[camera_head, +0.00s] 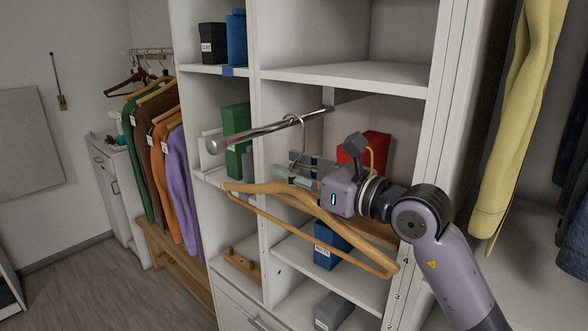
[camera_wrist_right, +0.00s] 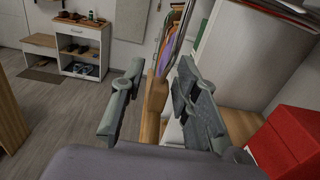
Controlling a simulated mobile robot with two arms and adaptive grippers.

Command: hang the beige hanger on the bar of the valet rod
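The beige wooden hanger (camera_head: 270,188) is in front of the cubbies, tilted down to the right. The curve of its metal hook (camera_head: 298,118) passes over the valet rod (camera_head: 262,130) in the head view, apparently resting on it. The rod sticks out from the shelving and ends in a round knob at the left. My right gripper (camera_head: 299,172) is at the hanger's upper middle, below the rod. In the right wrist view its fingers (camera_wrist_right: 158,75) stand apart on either side of the hanger (camera_wrist_right: 152,108), with visible gaps. My left gripper is not in view.
Cubbies hold a green box (camera_head: 236,125), a red box (camera_head: 372,143), a blue box (camera_head: 331,240) and a grey box (camera_head: 333,310). White shelf edges (camera_head: 345,77) surround the arm. Yellow clothing (camera_head: 520,110) hangs at the right. Clothes (camera_head: 165,150) hang at the left, beyond open floor.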

